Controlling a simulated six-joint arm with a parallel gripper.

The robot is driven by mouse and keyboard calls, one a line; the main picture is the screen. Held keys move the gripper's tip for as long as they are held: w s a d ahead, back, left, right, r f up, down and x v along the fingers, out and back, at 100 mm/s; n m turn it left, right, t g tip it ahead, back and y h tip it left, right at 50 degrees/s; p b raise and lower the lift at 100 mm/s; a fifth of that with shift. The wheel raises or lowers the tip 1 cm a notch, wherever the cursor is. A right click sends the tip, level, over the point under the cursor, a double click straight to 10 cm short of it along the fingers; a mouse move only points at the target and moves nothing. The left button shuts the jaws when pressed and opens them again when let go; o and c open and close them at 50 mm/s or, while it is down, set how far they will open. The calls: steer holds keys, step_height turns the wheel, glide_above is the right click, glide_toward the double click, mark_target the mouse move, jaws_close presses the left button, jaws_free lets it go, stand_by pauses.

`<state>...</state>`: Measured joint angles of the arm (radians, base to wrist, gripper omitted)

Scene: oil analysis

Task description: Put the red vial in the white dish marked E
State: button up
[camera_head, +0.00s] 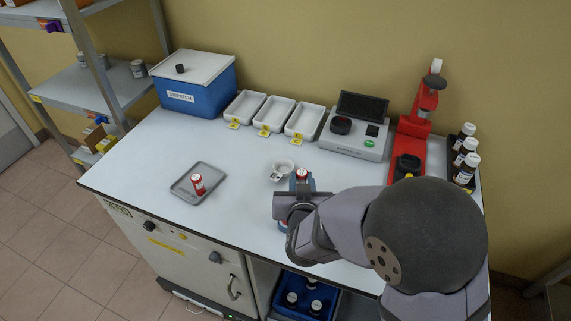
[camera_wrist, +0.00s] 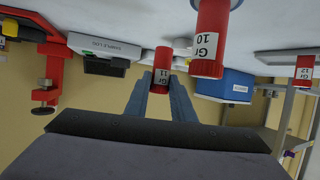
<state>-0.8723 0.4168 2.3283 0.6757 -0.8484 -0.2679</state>
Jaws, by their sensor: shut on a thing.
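My gripper (camera_head: 302,182) is shut on a red vial with a white label (camera_head: 302,174), near the middle of the table. In the wrist view, which looks upside down, the held vial (camera_wrist: 162,70) reads "Gr 11" between my gripper's blue fingers (camera_wrist: 161,88). Its height above the table is unclear. Three white dishes stand in a row at the back: left (camera_head: 245,105), middle (camera_head: 273,114) and right (camera_head: 305,121). Each has a yellow tag; the letters are too small to read surely.
Another red vial (camera_head: 198,184) stands on a grey tray (camera_head: 179,188). The wrist view shows vials "Gr 10" (camera_wrist: 208,40) and "Gr 12" (camera_wrist: 303,70). A small white cup (camera_head: 283,170) is beside my gripper. A blue box (camera_head: 197,95), analyser (camera_head: 352,146) and red press (camera_head: 411,130) line the back.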

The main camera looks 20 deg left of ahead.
steer(key=w+a+r+m+h, duration=0.1)
steer(key=w+a+r, duration=0.4)
steer(key=w+a, duration=0.3)
steer(key=shift+w+a+r+m+h, duration=0.25)
steer(key=shift+w+m+h, duration=0.05)
steer(key=shift+m+h, duration=0.1)
steer(key=shift+f, duration=0.1)
glide_toward(282, 162)
steer(key=shift+t, duration=0.3)
steer(key=shift+w+r+p, duration=0.15)
steer(key=shift+w+p, duration=0.1)
steer(key=shift+w, duration=1)
steer(key=shift+w+r+p, duration=0.1)
steer(key=shift+w+p, duration=0.1)
steer(key=shift+w, duration=1)
steer(key=shift+f, duration=0.2)
steer(key=o, duration=1)
